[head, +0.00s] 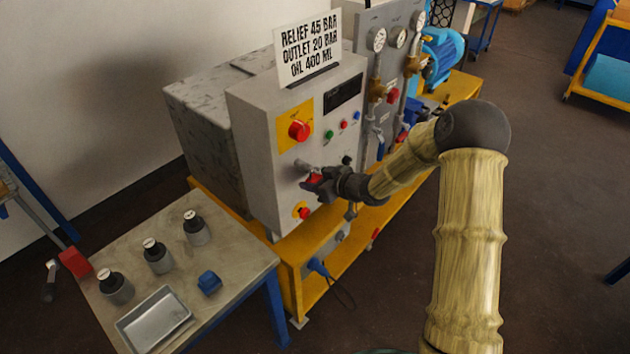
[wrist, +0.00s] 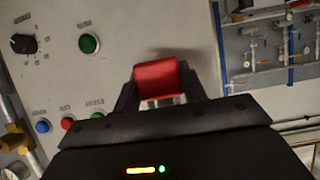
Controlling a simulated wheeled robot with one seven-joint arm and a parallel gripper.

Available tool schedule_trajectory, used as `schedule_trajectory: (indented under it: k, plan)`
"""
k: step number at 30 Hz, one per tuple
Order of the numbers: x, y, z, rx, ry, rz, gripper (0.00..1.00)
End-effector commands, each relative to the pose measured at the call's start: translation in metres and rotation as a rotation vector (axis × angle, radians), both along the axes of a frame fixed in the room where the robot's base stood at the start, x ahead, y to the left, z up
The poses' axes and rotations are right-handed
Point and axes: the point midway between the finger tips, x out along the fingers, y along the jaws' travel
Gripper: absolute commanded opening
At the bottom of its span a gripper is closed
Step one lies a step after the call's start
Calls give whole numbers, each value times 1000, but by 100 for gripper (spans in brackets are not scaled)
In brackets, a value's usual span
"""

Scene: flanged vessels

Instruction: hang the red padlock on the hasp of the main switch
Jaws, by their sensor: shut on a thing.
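My gripper (head: 322,186) is shut on the red padlock (head: 314,179) in front of the grey control cabinet. In the wrist view the red padlock (wrist: 158,79) sits between the two dark fingers of my gripper (wrist: 161,88), with a little bright metal under its red body. The main switch (head: 299,130) is a red knob on a yellow plate, above and slightly left of my gripper in the head view. Small grey fittings (head: 303,168) stick out of the panel close to the padlock. I cannot make out the hasp or whether the padlock touches the panel.
A white sign (head: 308,48) stands on the cabinet (head: 262,145). A side table (head: 225,245) holds several dark-topped canisters, a metal tray (head: 153,319) and a blue block (head: 209,283). Gauges and pipes are to the right.

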Motion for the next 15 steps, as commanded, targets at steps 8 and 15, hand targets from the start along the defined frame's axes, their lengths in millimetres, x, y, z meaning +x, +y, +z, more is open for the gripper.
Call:
schedule_trajectory:
  k: [8,15]
  plan:
    - [0,0,0,0,-1,0,19]
    - [0,0,0,-1,-1,0,67]
